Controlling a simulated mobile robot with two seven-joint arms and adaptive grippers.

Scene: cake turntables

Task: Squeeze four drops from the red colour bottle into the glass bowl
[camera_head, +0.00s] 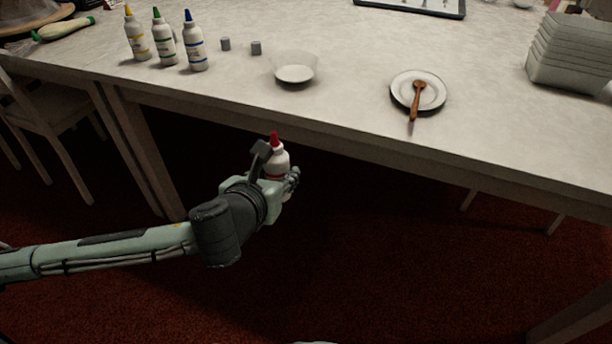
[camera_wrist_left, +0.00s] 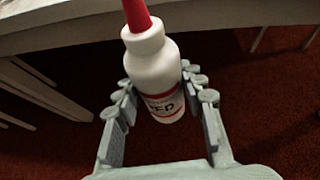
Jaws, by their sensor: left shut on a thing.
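The red colour bottle (camera_head: 279,157) is white with a red cap and is held upright in my left gripper (camera_head: 277,178), in front of the table's near edge. In the left wrist view the bottle (camera_wrist_left: 155,62) stands between the fingers of my left gripper (camera_wrist_left: 160,100), its red nozzle cut off by the top of the picture. The clear glass bowl (camera_head: 295,73) stands on the table near that edge, beyond the bottle and apart from it. The bowl's contents cannot be made out. My right gripper is not in view.
Bottles with yellow (camera_head: 137,38), green (camera_head: 164,40) and blue (camera_head: 195,45) caps stand left of the bowl. A plate (camera_head: 399,92) with a wooden spoon (camera_head: 417,98) is right of the bowl. Stacked containers (camera_head: 568,55) stand far right.

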